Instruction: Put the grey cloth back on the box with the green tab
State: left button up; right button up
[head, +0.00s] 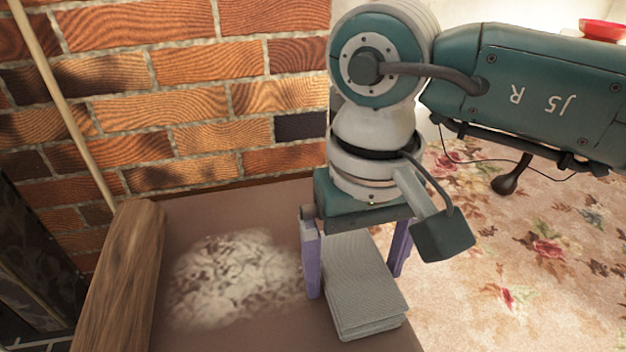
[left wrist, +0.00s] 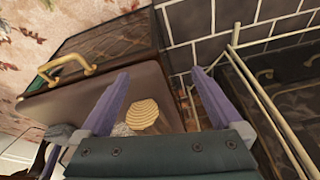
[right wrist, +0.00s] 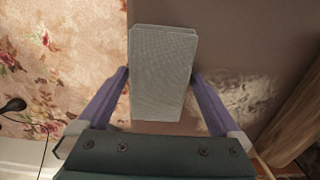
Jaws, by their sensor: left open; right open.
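The grey cloth (head: 368,290) is a folded, flat stack at the right edge of the brown hearth surface (head: 290,195). It also shows in the right wrist view (right wrist: 160,75). My right gripper (head: 355,283) is open, with its purple fingers on either side of the cloth; I cannot tell whether they touch it. My left gripper (left wrist: 160,73) is open and empty in the left wrist view and out of the head view. A small green part (left wrist: 40,83) shows at the left in the left wrist view; I cannot tell whether it is the box's tab.
A log (head: 120,280) lies on the left of the hearth, beside a pale ash patch (head: 235,275). A brick wall (head: 160,95) stands behind. Floral carpet (head: 520,240) lies right. A gold handle (left wrist: 68,68) and a metal frame (left wrist: 270,95) show in the left wrist view.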

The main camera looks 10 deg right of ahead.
notch_tip(320, 180, up, 11)
jog(key=p, duration=0.7)
jog(key=s+a+r+m+y, duration=0.35)
jog(key=a+r+y, duration=0.3)
jog(key=a, duration=0.45)
jog(key=s+a+r+m+y, duration=0.3)
jog(key=a+r+m+y, duration=0.25)
jog(key=a+y, duration=0.35)
jog(key=w+r+m+t+y, duration=0.45)
jog(key=r+m+t, duration=0.35)
jog(key=r+m, duration=0.5)
jog(key=n+t+h, duration=0.7)
jog(key=n+h, duration=1.3)
jog(key=n, duration=1.5)
send_over(356, 268)
jog(key=w+d, duration=0.4)
notch_tip(356, 268, down, 13)
jog(key=s+d+f+m+g, duration=0.2)
jog(key=s+f+m+g, duration=0.3)
jog(key=s, duration=0.5)
jog(key=s+d+f+m+g, duration=0.2)
jog(key=s+f+m+g, duration=0.4)
jog(key=s+f, duration=0.3)
jog(key=shift+s+f, duration=0.2)
jog(key=shift+s, duration=0.5)
